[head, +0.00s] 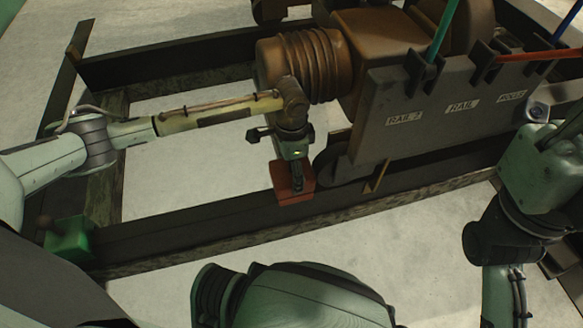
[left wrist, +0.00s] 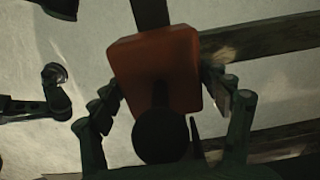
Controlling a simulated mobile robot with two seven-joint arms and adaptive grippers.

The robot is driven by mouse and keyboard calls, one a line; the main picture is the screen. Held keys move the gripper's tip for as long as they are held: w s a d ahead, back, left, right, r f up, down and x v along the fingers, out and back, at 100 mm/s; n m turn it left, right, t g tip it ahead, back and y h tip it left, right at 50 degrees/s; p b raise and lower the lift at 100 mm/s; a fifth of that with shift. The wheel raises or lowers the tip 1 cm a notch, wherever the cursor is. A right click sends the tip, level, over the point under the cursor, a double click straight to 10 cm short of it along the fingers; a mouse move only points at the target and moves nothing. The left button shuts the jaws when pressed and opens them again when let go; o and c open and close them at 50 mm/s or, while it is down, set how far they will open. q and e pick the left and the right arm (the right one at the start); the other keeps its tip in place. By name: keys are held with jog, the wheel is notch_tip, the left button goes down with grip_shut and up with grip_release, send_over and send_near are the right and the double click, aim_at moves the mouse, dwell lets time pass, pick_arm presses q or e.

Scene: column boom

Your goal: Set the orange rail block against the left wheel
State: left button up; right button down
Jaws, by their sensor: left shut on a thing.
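The orange-red rail block (head: 288,196) sits on or just over the dark front rail (head: 215,214), beside the left wheel (head: 333,160) under the machine. In the head view the block's right edge is very close to the wheel; I cannot tell whether they touch. My left gripper (head: 297,182) points down and is shut on the block. In the left wrist view the block (left wrist: 158,65) lies between the two fingers of the left gripper (left wrist: 162,98), its lower part partly hidden by a dark round shape. My right gripper does not show, only my right arm at the right edge.
A green block (head: 70,240) sits at the rail's left end. The machine carries a grey panel (head: 430,112) with labels, and holders with a green rod (head: 444,32) and a red rod (head: 535,56). A ribbed brown cylinder (head: 305,62) stands close behind my left wrist. Pale floor lies inside the frame.

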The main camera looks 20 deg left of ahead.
aim_at(291, 180)
pick_arm(q)
jog(key=shift+f, duration=1.9)
dwell(0.7)
jog(key=shift+w, duration=0.1)
jog(key=o, duration=1.7)
jog(key=shift+o, duration=1.1)
jog(key=shift+f, duration=0.1)
notch_tip(291, 180, up, 8)
jog(key=shift+f, duration=0.15)
